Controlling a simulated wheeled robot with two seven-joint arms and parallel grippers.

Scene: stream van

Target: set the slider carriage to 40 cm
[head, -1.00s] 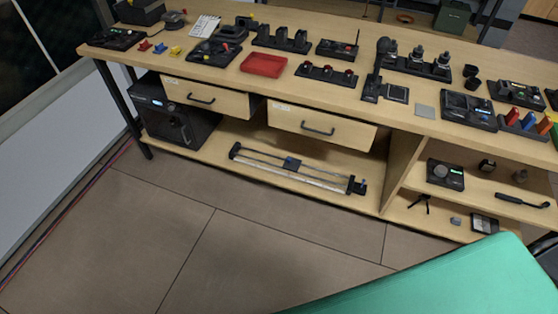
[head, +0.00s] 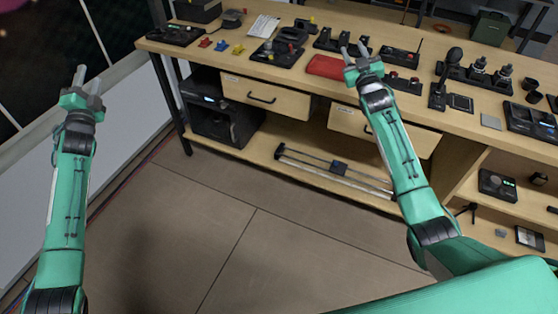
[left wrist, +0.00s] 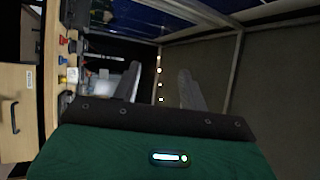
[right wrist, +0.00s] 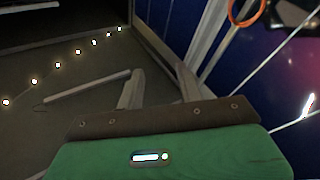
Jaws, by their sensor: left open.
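The slider is a pair of rails (head: 310,160) lying on the low shelf under the drawers in the head view. Its dark carriage (head: 338,169) sits near the middle of the rails. The right end of the slider is hidden behind my right arm, and no scale reading can be made out. My left gripper (head: 88,78) is raised at the left, open and empty, far from the slider. My right gripper (head: 354,52) is raised in front of the bench top, with its fingers apart and nothing between them. Both wrist views show spread, empty fingers.
A long bench (head: 215,57) carries several devices and a red tray (head: 328,67). Two drawers (head: 265,95) are closed above the shelf. A black box-shaped machine (head: 222,118) stands left of the slider. The floor (head: 230,210) in front is clear.

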